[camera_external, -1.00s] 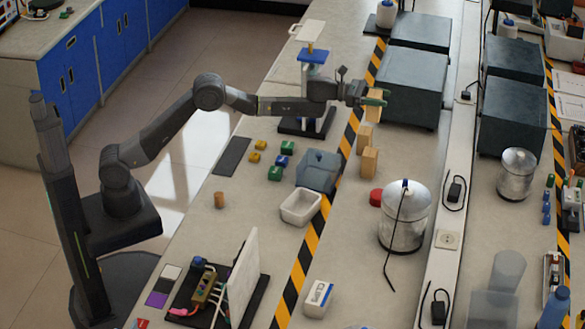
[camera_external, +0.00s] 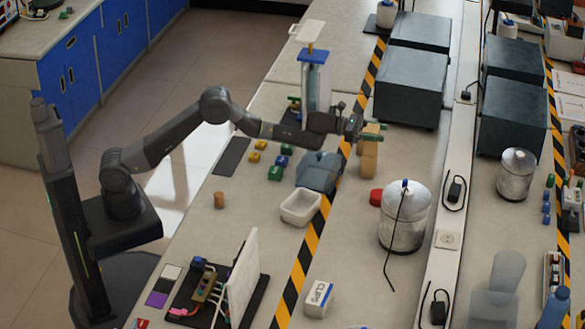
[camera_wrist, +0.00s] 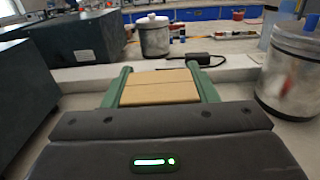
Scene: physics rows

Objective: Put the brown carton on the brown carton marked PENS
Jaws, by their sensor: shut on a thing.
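My gripper (camera_external: 371,132) is shut on a brown carton (camera_external: 372,130). In the wrist view the held carton (camera_wrist: 160,88) fills the space between my two green fingers, with a seam across its face. In the external view it is just above a standing brown carton (camera_external: 369,163), and the two overlap. I cannot tell whether they touch. No PENS marking is readable. Another brown carton, seen just behind earlier, is mostly or wholly hidden by my gripper and the held carton.
Dark equipment boxes (camera_external: 408,88) stand behind. A metal canister (camera_external: 404,222) and a red object (camera_external: 376,196) stand in front. A blue-grey object (camera_external: 319,172) and a white tray (camera_external: 301,207) lie left of the striped tape. A blue-topped stand (camera_external: 314,56) is behind my arm.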

